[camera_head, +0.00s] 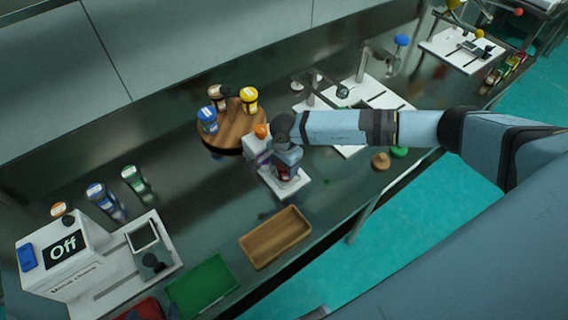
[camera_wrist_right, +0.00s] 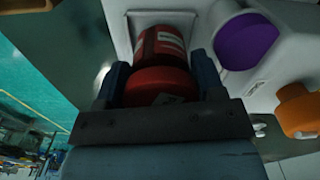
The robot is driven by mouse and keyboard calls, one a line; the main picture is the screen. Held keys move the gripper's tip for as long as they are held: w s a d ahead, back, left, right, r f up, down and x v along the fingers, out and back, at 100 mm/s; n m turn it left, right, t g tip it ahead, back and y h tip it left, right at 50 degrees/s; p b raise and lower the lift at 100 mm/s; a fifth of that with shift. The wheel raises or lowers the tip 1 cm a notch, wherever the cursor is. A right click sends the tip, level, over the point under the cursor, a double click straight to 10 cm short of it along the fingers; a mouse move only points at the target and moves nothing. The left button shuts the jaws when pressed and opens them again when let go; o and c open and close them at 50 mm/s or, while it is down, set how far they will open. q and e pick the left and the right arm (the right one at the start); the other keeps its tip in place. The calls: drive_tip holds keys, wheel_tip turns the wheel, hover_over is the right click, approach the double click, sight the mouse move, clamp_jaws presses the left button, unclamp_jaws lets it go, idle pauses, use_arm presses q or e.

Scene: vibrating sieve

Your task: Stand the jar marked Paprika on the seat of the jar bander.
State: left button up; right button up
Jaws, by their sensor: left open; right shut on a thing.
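My right gripper (camera_head: 284,168) is shut on a red jar (camera_wrist_right: 160,68), with one finger on each side of it. The jar's label is not readable here, so I cannot tell that it says Paprika. The jar is at the white jar bander (camera_head: 258,150), over its pale seat (camera_head: 291,186); I cannot tell whether it touches the seat. The bander's orange knob (camera_wrist_right: 298,110) and purple disc (camera_wrist_right: 246,41) show in the right wrist view. My left gripper (camera_head: 149,312) is open, cut off at the bottom edge of the head view, by something red.
A round wooden stand (camera_head: 233,128) with several jars is behind the bander. A wooden tray (camera_head: 275,237) and a green tray (camera_head: 202,287) lie in front. A white machine marked Off (camera_head: 65,255) is at left, with more jars behind it. White equipment (camera_head: 375,95) stands at right.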

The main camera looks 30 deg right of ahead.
use_arm(q)
drive_tip(key=shift+s+f, duration=0.2)
drive_tip(key=shift+f, duration=0.05)
use_arm(e)
drive_tip(key=shift+f, duration=0.15)
drive_tip(key=o, duration=0.6)
drive_tip(key=shift+c, duration=0.2)
use_arm(q)
drive_tip(key=shift+w, duration=0.1)
use_arm(e)
drive_tip(key=o, duration=0.4)
drive_tip(key=shift+f, duration=0.1)
use_arm(q)
drive_tip(key=shift+r, duration=0.1)
drive_tip(key=shift+d, duration=0.1)
